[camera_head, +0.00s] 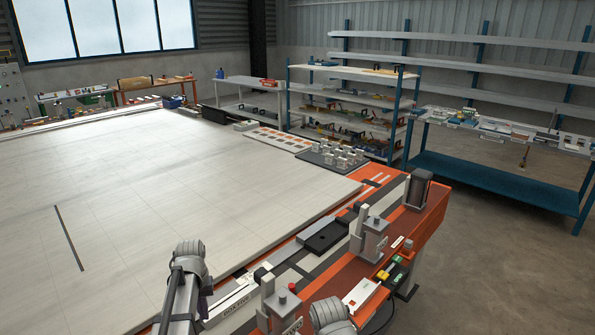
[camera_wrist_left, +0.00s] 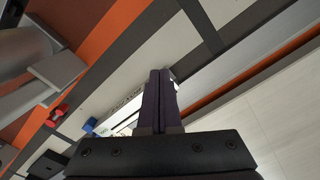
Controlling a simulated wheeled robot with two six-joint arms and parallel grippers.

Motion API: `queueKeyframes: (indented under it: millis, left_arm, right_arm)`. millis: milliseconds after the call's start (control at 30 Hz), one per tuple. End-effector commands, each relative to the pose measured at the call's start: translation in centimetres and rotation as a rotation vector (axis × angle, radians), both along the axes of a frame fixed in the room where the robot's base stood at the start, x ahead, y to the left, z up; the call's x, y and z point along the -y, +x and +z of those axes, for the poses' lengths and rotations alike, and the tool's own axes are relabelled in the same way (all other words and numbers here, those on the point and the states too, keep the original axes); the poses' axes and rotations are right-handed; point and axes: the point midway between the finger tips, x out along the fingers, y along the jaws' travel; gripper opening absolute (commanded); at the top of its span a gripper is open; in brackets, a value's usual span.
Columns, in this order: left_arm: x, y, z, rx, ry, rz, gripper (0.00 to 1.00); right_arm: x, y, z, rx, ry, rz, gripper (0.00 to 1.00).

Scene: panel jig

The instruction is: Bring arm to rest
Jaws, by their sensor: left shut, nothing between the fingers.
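My left arm comes up from the bottom of the head view, with its grey wrist bent over near the front edge of the panel jig. The left gripper (camera_head: 206,301) is mostly hidden behind the wrist there. In the left wrist view its two dark fingers (camera_wrist_left: 160,76) are shut against each other with nothing between them. They point over the orange and grey jig edge. A grey rounded part of my own body shows at the bottom of the head view, but no right gripper can be seen.
A large pale panel (camera_head: 130,190) covers the jig bed. Clamp posts (camera_head: 372,238) and a black block (camera_head: 326,237) stand along the orange jig frame (camera_head: 430,222). A blue-framed bench (camera_head: 490,180) and shelves stand behind. Open floor lies at right.

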Motion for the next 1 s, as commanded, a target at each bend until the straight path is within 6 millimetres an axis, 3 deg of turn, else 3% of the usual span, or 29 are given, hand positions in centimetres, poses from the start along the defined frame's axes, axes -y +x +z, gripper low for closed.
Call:
queueKeyframes:
  millis: [33, 200, 300, 400, 633, 1000]
  left_arm:
    - [3.6, -1.7, 0.0, -0.005, 0.005, -0.061, 0.0]
    - [13.3, -6.7, 0.0, -0.026, 0.033, -0.262, 0.0]
    - [17.6, -9.8, 0.1, -0.035, 0.05, -0.369, 0.0]
    - [20.6, -12.6, 0.1, -0.04, 0.063, -0.457, 0.0]
    - [23.8, -16.3, 0.2, -0.047, 0.084, -0.568, 0.0]
    - [24.2, -16.5, 0.2, -0.048, 0.086, -0.58, 0.0]
  right_arm:
    - [0.0, 0.0, 0.0, 0.0, 0.0, 0.0, 0.75]
    - [0.0, 0.0, 0.0, 0.0, 0.0, 0.0, 0.75]
    - [0.0, 0.0, 0.0, 0.0, 0.0, 0.0, 0.75]
    - [0.0, 0.0, 0.0, 0.0, 0.0, 0.0, 0.75]
    - [0.0, 0.0, 0.0, 0.0, 0.0, 0.0, 0.75]
    - [0.0, 0.0, 0.0, 0.0, 0.0, 0.0, 0.75]
